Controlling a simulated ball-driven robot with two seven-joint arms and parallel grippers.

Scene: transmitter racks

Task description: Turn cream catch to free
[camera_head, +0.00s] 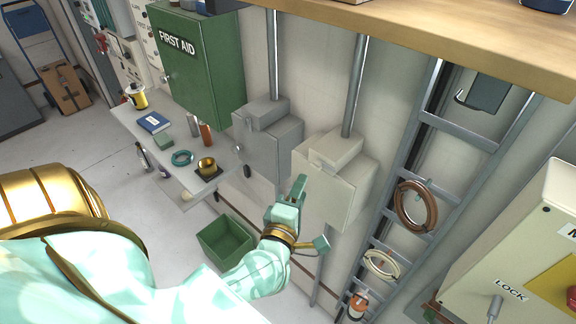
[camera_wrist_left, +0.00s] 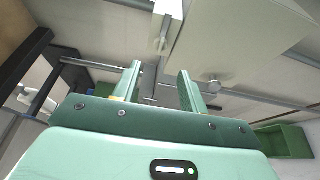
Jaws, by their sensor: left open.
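A cream box (camera_head: 345,190) is fixed to the wall under a vertical pipe. A small cream catch (camera_head: 323,163) shows on its upper front in the head view, partly near my gripper's upper finger. In the left wrist view the cream box (camera_wrist_left: 235,40) fills the upper right, and a pale lever-like catch (camera_wrist_left: 162,35) stands beyond the fingers. My left gripper (camera_head: 311,212) is in front of the box, with its fingers spread and nothing between them. It also shows from behind in the left wrist view (camera_wrist_left: 158,88). I cannot tell whether a finger touches the box. My right gripper is not in view.
A similar grey box (camera_head: 268,135) is left of the cream one. A ladder (camera_head: 410,170) with hanging coils stands to the right. A green bin (camera_head: 226,240) sits below. A shelf (camera_head: 200,175) with small items and a green first aid cabinet (camera_head: 200,75) are at left.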

